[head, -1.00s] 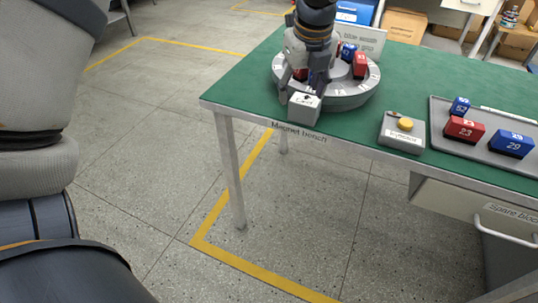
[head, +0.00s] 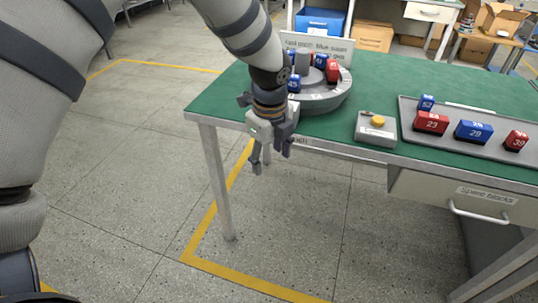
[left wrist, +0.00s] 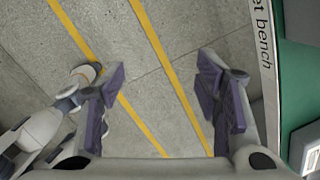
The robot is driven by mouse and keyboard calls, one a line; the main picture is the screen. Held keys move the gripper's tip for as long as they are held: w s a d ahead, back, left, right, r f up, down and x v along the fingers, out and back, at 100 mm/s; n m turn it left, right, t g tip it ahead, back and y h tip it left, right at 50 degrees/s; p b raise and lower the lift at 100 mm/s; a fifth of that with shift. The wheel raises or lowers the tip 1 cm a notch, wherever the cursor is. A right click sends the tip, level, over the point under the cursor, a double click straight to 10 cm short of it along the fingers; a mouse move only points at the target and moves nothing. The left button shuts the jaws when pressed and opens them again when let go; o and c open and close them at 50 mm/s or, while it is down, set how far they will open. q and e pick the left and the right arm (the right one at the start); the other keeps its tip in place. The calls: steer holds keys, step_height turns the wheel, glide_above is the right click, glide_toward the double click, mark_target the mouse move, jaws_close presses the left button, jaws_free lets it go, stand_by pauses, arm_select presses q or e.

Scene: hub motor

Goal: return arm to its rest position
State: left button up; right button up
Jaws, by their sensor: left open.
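My left gripper (head: 262,163) hangs fingers-down just off the front left edge of the green bench (head: 400,78), in front of the round grey motor ring. In the left wrist view its two purple-padded fingers (left wrist: 160,100) stand wide apart with only floor between them. My left arm (head: 245,35) comes down from the top of the head view. The grey ring (head: 325,103) holds several red and blue blocks, and part of it is hidden behind my left gripper. My right gripper is not in view.
A grey tray (head: 408,122) holds several red and blue blocks at the right. A drawer (head: 440,193) is under the bench. The floor (head: 120,165) left of the bench is open.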

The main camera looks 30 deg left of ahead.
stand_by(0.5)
arm_select(q)
steer(key=s+d+f+n+g+h, duration=0.1)
steer(key=s+d+f+n, duration=0.1)
steer(key=s+f+n, duration=0.6)
steer(key=s+d+f+n+g+h, duration=0.15)
steer(key=s+f+n, duration=0.25)
steer(key=s+f, duration=0.7)
steer(key=s+a+n+y, duration=0.1)
steer(key=s+n, duration=0.8)
steer(key=s, duration=0.9)
steer(key=shift+a+r+n+g+y, duration=0.15)
steer(key=shift+a+n+g+y, duration=0.2)
steer(key=shift+a, duration=0.2)
steer(key=shift+w, duration=0.1)
